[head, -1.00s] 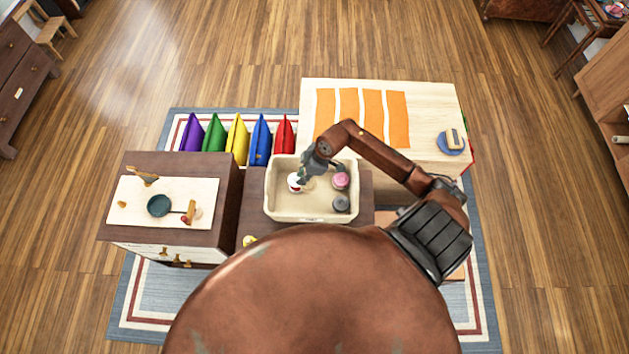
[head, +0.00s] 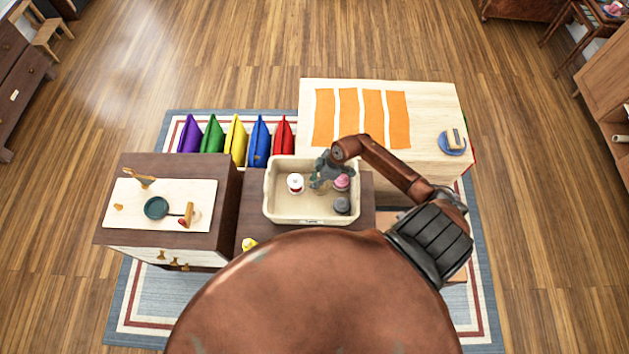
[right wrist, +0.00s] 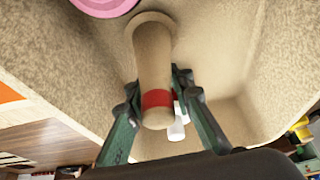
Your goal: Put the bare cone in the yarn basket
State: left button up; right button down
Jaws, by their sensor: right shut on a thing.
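The bare cone (right wrist: 152,58) is tan with a red band near one end. In the right wrist view it is between the fingers of my right gripper (right wrist: 155,92), which is shut on it. In the head view my right gripper (head: 319,182) is inside the cream yarn basket (head: 268,192), and the cone is mostly hidden there. I cannot tell whether the cone touches the basket floor. The basket wall (right wrist: 225,50) surrounds it in the wrist view. My left gripper is not in view.
In the basket, a white and red spool (head: 295,184) stands left of my gripper. Pink yarn (head: 341,182) and grey yarn (head: 342,205) are on the right. A cabinet (head: 225,172) stands left; a light table (head: 430,100) with orange strips stands behind right.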

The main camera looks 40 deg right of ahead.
aim_at(326, 185)
jog(key=c, duration=1.7)
grip_release()
jog(key=shift+o, duration=0.2)
jog(key=p+v, duration=0.1)
jog(key=v, duration=1.1)
jog(key=shift+p, duration=0.4)
